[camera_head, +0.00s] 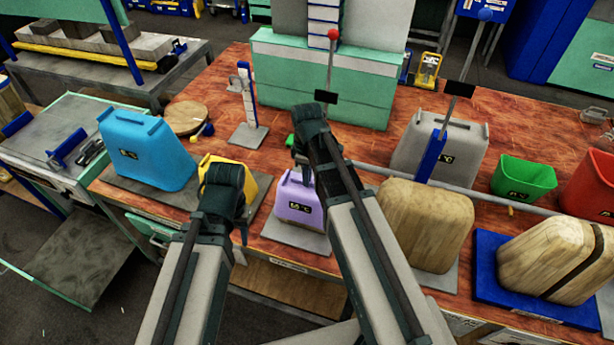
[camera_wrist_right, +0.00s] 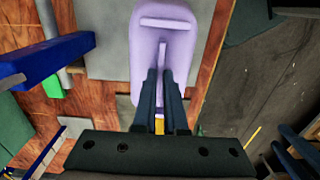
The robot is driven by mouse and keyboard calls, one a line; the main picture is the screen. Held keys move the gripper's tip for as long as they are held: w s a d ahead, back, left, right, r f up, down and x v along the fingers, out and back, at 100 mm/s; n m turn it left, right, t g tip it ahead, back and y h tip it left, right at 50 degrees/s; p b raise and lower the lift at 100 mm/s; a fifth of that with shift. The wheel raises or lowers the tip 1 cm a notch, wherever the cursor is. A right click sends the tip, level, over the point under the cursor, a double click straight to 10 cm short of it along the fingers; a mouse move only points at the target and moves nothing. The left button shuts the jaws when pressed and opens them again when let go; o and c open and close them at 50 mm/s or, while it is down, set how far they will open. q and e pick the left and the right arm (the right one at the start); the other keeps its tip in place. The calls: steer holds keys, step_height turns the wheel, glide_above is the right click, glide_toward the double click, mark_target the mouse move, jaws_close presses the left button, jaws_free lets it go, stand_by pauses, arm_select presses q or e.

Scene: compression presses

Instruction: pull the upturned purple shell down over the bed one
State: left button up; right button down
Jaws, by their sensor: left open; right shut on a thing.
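The purple shell (camera_head: 299,203) stands upright on a grey plate at the front of the table, with a dark label on its front. It also shows from above in the right wrist view (camera_wrist_right: 163,45), with a raised ridge on top. I cannot make out a second purple shell apart from it. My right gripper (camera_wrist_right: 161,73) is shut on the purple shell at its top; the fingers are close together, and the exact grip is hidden. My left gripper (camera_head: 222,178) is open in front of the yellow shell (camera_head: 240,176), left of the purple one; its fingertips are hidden.
A blue canister (camera_head: 145,150) stands at the left. Wood-patterned blocks (camera_head: 425,225), a grey canister (camera_head: 437,147) and a green bin (camera_head: 523,177) stand at the right. A red-knobbed lever (camera_head: 333,36) rises behind my right arm.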

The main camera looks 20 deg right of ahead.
steer(key=shift+f+b, duration=0.3)
steer(key=shift+f, duration=0.05)
steer(key=c, duration=0.9)
jaws_free()
steer(key=shift+r, duration=0.15)
step_height(320, 180, up, 14)
steer(key=p, duration=1.4)
steer(key=shift+f, duration=0.2)
